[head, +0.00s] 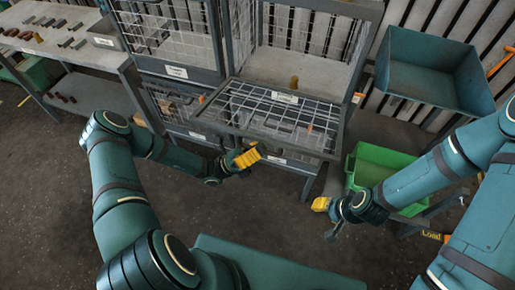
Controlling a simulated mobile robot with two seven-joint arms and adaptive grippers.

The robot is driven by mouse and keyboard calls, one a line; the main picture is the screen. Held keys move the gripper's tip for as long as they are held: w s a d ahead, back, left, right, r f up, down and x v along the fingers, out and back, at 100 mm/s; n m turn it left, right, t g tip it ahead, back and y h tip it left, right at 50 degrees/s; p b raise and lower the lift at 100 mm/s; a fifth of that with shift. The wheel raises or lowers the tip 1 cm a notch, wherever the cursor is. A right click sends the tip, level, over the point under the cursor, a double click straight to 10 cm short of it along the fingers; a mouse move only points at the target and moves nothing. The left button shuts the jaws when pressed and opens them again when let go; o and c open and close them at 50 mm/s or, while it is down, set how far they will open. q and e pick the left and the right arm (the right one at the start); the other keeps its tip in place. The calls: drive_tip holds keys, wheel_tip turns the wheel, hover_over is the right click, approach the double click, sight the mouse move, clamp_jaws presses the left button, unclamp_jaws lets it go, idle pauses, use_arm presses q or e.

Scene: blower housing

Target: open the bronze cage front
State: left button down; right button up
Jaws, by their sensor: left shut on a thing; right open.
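The cage front (262,107) is a wire-mesh panel in a grey frame with a white label. It lies folded outward and down, close to level, leaving the middle cage (305,66) open above it. A small bronze-coloured piece (294,82) shows in the cage opening behind the panel. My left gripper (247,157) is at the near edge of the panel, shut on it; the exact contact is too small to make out. My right gripper (321,204) is open and empty, below and right of the panel, apart from it.
Another mesh cage (176,72) with a label stands left of the open one, with lower cages beneath. A workbench (65,48) with metal parts is at far left. A teal bin (425,68) and a green bin (377,166) are at right. Floor in front is clear.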

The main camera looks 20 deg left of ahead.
use_arm(q)
wheel_tip(320, 180, up, 3)
drive_tip(key=shift+w+r+n+t+y+p, duration=0.15)
drive_tip(key=shift+n+t+y+p, duration=0.5)
drive_tip(key=shift+n+p, duration=0.5)
drive_tip(key=shift+t, duration=0.25)
use_arm(e)
wheel_tip(320, 180, up, 4)
drive_tip(key=shift+d+f, duration=0.1)
drive_tip(key=shift+f, duration=0.1)
use_arm(q)
drive_tip(key=c, duration=1)
unclamp_jaws()
drive_tip(key=v, duration=1.2)
drive_tip(key=shift+f, duration=0.2)
use_arm(e)
drive_tip(key=shift+f, duration=0.1)
